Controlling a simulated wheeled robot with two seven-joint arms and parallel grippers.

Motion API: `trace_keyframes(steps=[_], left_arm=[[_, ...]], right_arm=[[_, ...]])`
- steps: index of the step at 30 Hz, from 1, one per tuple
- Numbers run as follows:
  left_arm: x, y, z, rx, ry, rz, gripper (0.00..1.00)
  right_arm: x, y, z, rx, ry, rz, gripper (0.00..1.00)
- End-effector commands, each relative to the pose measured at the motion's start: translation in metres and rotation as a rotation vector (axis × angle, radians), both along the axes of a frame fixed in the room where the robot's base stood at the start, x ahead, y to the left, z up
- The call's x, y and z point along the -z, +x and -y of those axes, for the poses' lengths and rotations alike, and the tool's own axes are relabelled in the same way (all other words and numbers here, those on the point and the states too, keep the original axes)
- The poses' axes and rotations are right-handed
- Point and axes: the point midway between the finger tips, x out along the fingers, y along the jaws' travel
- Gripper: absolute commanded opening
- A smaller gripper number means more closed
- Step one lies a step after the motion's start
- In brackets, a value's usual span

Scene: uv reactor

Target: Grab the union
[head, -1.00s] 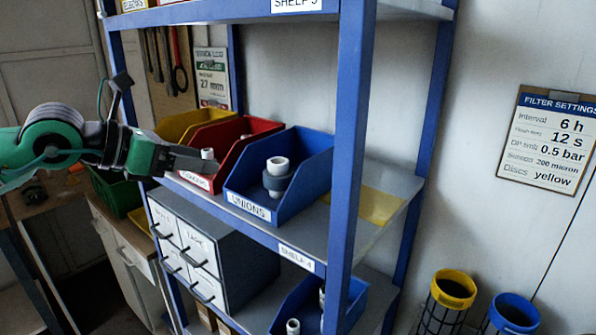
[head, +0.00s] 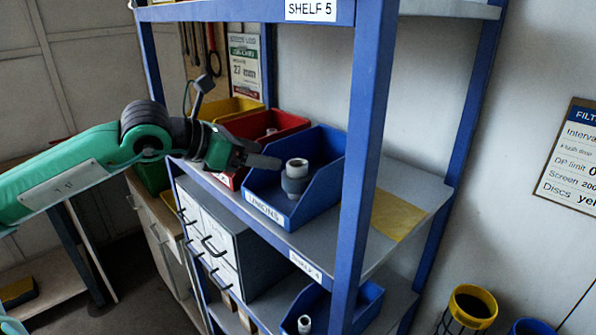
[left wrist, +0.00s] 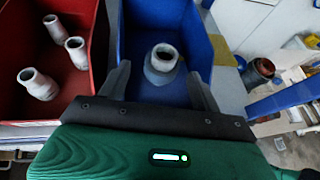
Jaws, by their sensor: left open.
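The union (head: 295,182) is a grey fitting with a white top, standing upright in the blue bin (head: 266,212) labelled UNIONS on the shelf. My left gripper (head: 262,159) is at the left edge of this bin, pointing right. In the left wrist view the union (left wrist: 160,66) shows ahead between the two spread fingers of my left gripper (left wrist: 162,78), with space on both sides. The gripper is open and empty. My right gripper is not in view.
A red bin (head: 232,178) with several light fittings and a yellow bin (head: 235,104) stand left of the blue one. A blue shelf post (head: 362,150) rises at the right front. Grey drawers (head: 240,255) are below.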

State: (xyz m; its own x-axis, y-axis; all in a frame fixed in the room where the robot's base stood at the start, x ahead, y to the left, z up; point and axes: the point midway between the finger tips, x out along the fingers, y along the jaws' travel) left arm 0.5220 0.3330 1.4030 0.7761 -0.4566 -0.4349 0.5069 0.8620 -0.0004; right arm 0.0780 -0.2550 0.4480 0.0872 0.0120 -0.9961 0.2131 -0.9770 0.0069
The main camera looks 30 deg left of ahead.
Motion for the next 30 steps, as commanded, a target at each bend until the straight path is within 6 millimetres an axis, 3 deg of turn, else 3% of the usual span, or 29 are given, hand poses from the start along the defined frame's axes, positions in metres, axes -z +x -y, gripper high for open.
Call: trace_keyframes(steps=[6, 19, 30], left_arm=[[0.006, 0.017, 0.012, 0.002, -0.004, -0.001, 0.65], [0.018, 0.034, 0.023, 0.000, -0.001, -0.002, 0.65], [0.034, 0.059, 0.046, 0.001, -0.003, -0.003, 0.65]], right_arm=[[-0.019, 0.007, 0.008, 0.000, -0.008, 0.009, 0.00], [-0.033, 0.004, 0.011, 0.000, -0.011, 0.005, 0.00], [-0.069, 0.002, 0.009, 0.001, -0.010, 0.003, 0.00]])
